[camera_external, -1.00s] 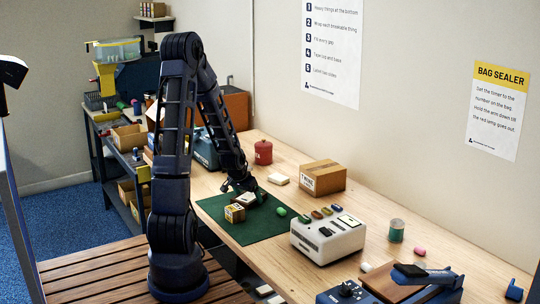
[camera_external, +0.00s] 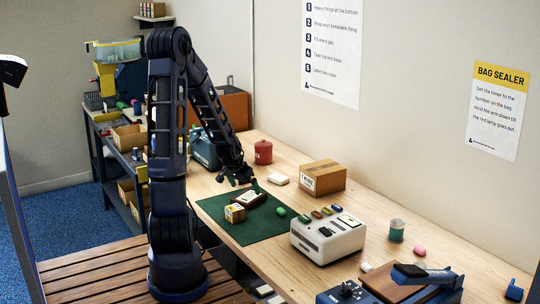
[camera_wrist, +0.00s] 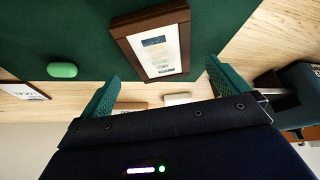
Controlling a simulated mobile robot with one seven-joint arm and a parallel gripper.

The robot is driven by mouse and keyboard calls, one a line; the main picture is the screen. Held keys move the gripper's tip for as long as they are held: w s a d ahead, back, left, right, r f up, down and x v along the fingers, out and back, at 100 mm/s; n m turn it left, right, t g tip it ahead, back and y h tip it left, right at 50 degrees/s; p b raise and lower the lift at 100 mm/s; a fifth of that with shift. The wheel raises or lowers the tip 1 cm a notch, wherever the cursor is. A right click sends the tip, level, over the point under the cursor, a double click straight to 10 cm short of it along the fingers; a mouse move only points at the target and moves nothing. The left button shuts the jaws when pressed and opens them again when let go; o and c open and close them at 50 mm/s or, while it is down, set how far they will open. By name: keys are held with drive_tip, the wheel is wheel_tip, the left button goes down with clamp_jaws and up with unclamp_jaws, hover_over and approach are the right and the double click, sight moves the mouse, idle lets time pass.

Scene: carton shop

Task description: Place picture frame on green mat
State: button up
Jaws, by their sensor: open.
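The picture frame (camera_wrist: 155,45) has a dark brown border and a pale print. It lies on the green mat (camera_wrist: 55,25), as the wrist view shows. In the external view the picture frame (camera_external: 250,198) is on the green mat (camera_external: 252,229), towards its back part. My gripper (camera_external: 242,180) is above and just behind the picture frame, apart from it. In the wrist view my gripper (camera_wrist: 160,82) has its two green-padded fingers spread wide with nothing held between them.
A small yellow-brown box (camera_external: 234,213) stands on the mat in front of the frame. A green oval piece (camera_external: 281,211) lies on the mat to the right. A white machine (camera_external: 327,238) stands right of the mat, and a cardboard carton (camera_external: 323,177) stands behind.

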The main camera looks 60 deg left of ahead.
drive_tip(key=v, duration=0.6)
drive_tip(key=shift+r, duration=0.3)
idle(0.4)
drive_tip(key=shift+s, duration=0.15)
drive_tip(key=s+d+r+m+g, duration=0.1)
drive_tip(key=d+r, duration=0.4)
drive_tip(key=d, duration=0.4)
drive_tip(key=s+d+r+m, duration=0.1)
drive_tip(key=d+r+m, duration=0.1)
drive_tip(key=d+r, duration=0.6)
drive_tip(key=s+d+r+h, duration=0.1)
drive_tip(key=s+d+r, duration=0.2)
drive_tip(key=s+d, duration=0.3)
drive_tip(key=s+d+r+m+h, duration=0.1)
drive_tip(key=s+d+r, duration=0.2)
drive_tip(key=s+d, duration=0.3)
drive_tip(key=shift+s+r+t, duration=0.3)
drive_tip(key=shift+s+t, duration=0.1)
drive_tip(key=shift+s, duration=0.45)
